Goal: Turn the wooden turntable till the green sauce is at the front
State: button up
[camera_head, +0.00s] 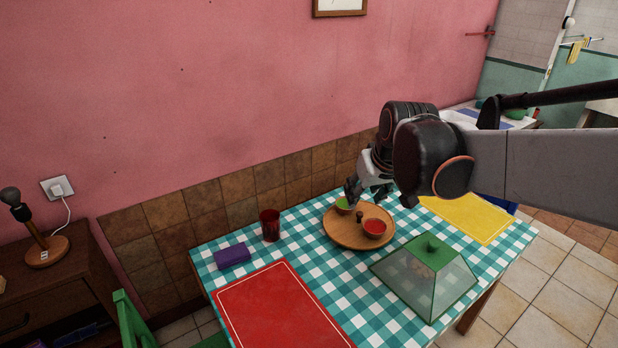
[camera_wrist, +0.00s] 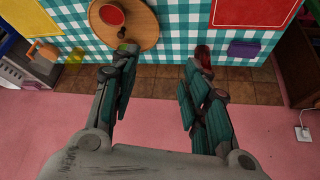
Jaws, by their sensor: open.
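The round wooden turntable (camera_head: 345,236) stands on the checked tablecloth; it also shows in the wrist view (camera_wrist: 146,22). The green sauce bowl (camera_head: 343,205) sits at its far edge, toward the wall. The red sauce bowl (camera_head: 374,228) sits on the right, nearer side, and a small dark knob (camera_head: 360,215) stands between them. My gripper (camera_head: 366,193) is open and empty, above the turntable's far edge beside the green sauce. In the wrist view, my gripper's (camera_wrist: 160,65) left finger partly hides the green sauce (camera_wrist: 124,47). I cannot tell whether it touches the bowl.
A dark red cup (camera_head: 270,225) and a purple block (camera_head: 233,256) stand left of the turntable. A red mat (camera_head: 280,310) lies at front left, a green-framed glass cover (camera_head: 428,280) at front right, a yellow mat (camera_head: 470,217) at right. The tiled wall (camera_head: 240,213) borders the table's back.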

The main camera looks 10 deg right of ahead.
jog(key=w+d+f, duration=0.3)
jog(key=w, duration=0.3)
jog(key=w+d+f, duration=0.3)
jog(key=w, duration=0.4)
jog(key=g+p, duration=0.1)
send_near(360, 213)
jog(key=shift+n+y, duration=0.3)
jog(key=shift+n, duration=0.1)
jog(key=b+x, duration=0.1)
jog(key=x, duration=0.2)
jog(key=b+x, duration=0.1)
jog(key=x, duration=0.3)
jog(key=b+x, duration=0.1)
jog(key=x, duration=0.2)
jog(key=shift+w+d+f+b, duration=0.1)
jog(key=shift+d+f+b, duration=0.05)
jog(key=shift+d+b, duration=0.2)
grip_shut()
